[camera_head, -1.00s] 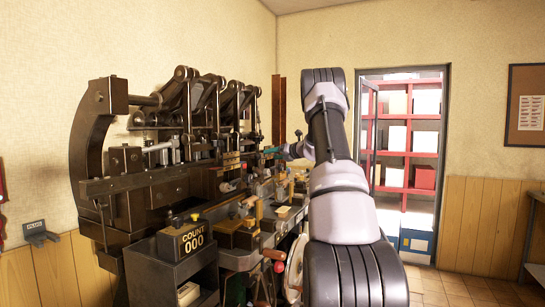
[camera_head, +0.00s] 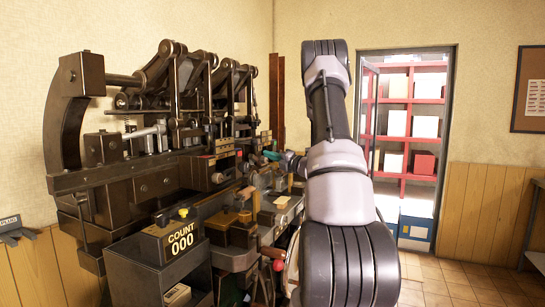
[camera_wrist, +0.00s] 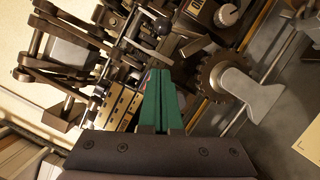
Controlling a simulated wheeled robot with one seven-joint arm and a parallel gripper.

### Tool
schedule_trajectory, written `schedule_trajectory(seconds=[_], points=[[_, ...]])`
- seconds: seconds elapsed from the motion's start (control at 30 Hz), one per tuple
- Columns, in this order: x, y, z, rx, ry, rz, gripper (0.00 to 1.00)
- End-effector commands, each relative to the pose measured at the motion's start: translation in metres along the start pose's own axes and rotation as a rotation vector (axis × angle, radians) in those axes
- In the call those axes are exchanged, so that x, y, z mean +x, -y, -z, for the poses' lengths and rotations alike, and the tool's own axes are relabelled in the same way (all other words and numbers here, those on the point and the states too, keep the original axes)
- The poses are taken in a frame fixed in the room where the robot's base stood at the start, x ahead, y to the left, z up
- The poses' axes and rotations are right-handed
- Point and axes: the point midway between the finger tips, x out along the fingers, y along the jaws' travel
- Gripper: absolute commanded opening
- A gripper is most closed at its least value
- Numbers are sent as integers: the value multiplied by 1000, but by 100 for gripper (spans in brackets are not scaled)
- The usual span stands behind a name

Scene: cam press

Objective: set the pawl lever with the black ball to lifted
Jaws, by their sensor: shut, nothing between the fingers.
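My gripper (camera_head: 271,155) shows as a small teal tip beyond my arm in the head view, beside the press. In the wrist view its green fingers (camera_wrist: 160,82) are together with nothing between them, in front of the machine parts.
The dark press (camera_head: 140,185) fills the left side. A counter box (camera_head: 172,245) reading 000 stands at its front, with a yellow knob (camera_head: 183,212) nearby. A red ball (camera_head: 278,265) sits lower, left of my arm. Open tiled floor (camera_head: 460,275) lies at right.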

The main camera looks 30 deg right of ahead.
Motion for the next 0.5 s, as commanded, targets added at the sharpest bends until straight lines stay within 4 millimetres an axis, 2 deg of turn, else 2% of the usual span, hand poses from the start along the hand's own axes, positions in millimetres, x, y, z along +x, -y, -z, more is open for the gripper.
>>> schedule_trajectory(seconds=[0.1, 0.27, 0.5], points=[[28, 0, 1, -1, -3, -2, 0], [61, 0, 1, 0, -3, -2, 0], [82, 0, -23, -2, -1, 0, 0]])
